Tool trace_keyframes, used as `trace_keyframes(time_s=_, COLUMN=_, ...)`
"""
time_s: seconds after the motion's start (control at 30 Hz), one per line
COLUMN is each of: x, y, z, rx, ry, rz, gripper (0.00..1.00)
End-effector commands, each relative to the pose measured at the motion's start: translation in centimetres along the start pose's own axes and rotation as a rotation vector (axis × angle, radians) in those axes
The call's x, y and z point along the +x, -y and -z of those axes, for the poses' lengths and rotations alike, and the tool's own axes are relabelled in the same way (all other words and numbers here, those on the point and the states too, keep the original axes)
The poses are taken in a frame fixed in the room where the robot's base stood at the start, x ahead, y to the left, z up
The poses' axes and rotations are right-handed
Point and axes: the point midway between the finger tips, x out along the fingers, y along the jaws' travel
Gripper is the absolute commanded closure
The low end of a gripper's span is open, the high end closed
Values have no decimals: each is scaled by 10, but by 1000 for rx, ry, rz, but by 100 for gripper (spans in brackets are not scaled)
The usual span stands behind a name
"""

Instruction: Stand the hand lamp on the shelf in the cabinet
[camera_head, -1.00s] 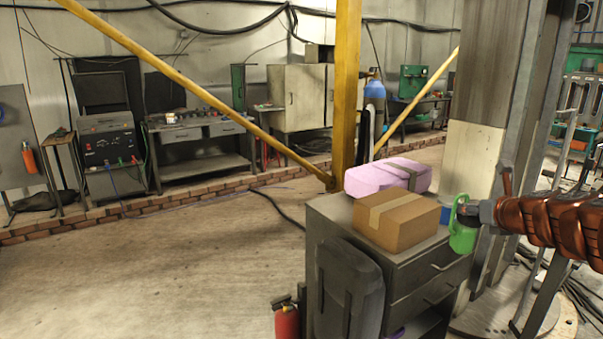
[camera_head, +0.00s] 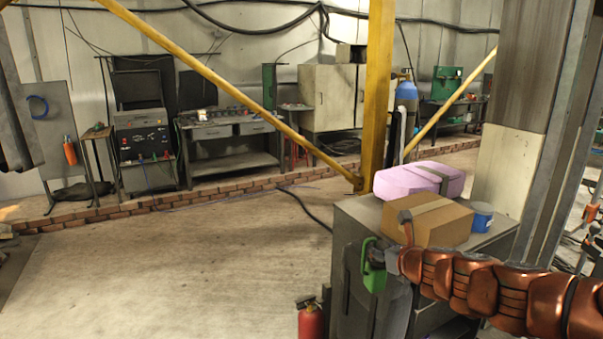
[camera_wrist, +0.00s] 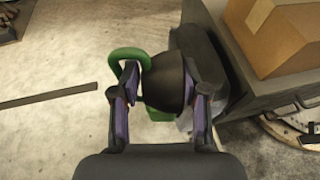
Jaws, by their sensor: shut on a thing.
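The hand lamp (camera_head: 374,268) is green with a loop handle. In the wrist view its dark round head (camera_wrist: 167,82) sits between my fingers and the green handle (camera_wrist: 128,60) sticks out to the left. My gripper (camera_wrist: 164,98) is shut on the lamp; it also shows in the head view (camera_head: 388,257). The lamp is held in the air in front of a grey drawer cabinet (camera_head: 347,222), overlapping its near side. My arm hides much of the drawers and the cabinet's lower part. A cream two-door cabinet (camera_head: 333,98) stands shut at the back wall.
On the grey cabinet's top are a cardboard box (camera_head: 425,222), a pink case (camera_head: 418,180) and a blue tin (camera_head: 482,217). A red fire extinguisher (camera_head: 311,320) stands beside it. A yellow post (camera_head: 377,100) rises behind. The floor to the left is open.

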Motion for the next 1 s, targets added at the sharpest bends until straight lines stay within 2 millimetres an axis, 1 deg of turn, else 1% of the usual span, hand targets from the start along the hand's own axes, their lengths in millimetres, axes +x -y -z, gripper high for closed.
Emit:
trace_keyframes(time_s=0.03, x=4, y=-7, z=1, rx=-2, ry=0, rz=-9, gripper=100)
trace_keyframes(time_s=0.1, x=7, y=-11, z=2, rx=-5, ry=1, rz=-14, gripper=100)
trace_keyframes(time_s=0.2, x=6, y=-8, z=1, rx=-7, ry=4, rz=-6, gripper=100)
trace_keyframes(time_s=0.77, x=5, y=-7, z=-1, rx=-8, ry=10, rz=-4, gripper=100)
trace_keyframes(time_s=0.93, x=5, y=-9, z=2, rx=-8, ry=1, rz=-10, gripper=100)
trace_keyframes(time_s=1.0, x=10, y=-9, z=12, rx=-4, ry=2, rz=-11, gripper=100)
